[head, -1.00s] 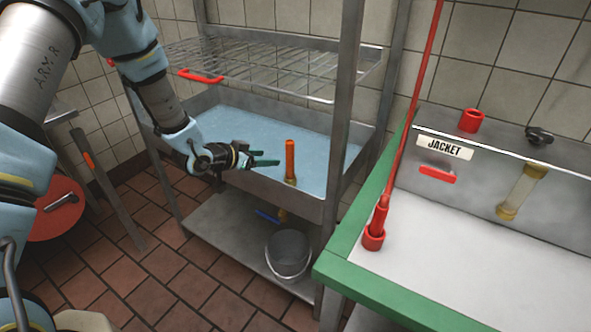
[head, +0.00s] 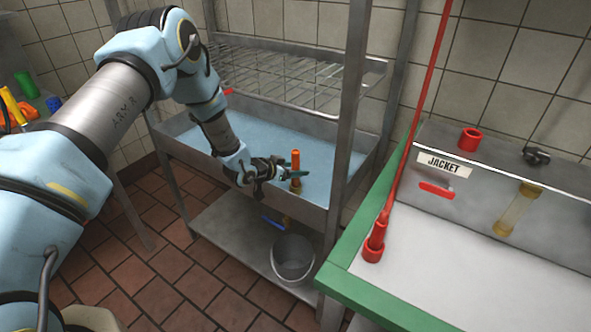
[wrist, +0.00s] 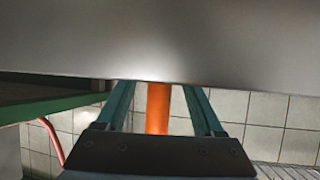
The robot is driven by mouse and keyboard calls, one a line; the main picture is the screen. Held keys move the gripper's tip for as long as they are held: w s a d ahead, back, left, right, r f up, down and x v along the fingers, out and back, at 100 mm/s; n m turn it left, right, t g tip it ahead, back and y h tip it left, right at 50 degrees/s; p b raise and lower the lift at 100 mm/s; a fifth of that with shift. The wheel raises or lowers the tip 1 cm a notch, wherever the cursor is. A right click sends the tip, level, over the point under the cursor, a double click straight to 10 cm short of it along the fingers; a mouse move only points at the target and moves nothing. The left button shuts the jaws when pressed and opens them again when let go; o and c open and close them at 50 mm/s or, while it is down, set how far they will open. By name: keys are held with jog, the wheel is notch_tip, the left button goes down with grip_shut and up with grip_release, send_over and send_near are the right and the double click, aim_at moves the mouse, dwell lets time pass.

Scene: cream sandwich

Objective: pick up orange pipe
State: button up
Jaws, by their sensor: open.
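The orange pipe (head: 295,160) stands upright in the blue-floored sink basin (head: 250,142), near its front edge. In the wrist view the orange pipe (wrist: 157,108) shows between the two green fingers, with a gap on each side. My gripper (head: 294,174) is open, with its fingers at the pipe's lower part in the head view. It also shows in the wrist view (wrist: 160,95), its dark palm in front.
A wire rack (head: 290,80) hangs above the basin, and a metal post (head: 347,130) stands to the right. A grey bucket (head: 293,258) sits on the lower shelf. A green-edged counter (head: 345,272) with a red pipe (head: 376,238) is at right.

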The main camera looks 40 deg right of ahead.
jog(key=shift+d+f, duration=0.15)
grip_shut()
dwell(0.5)
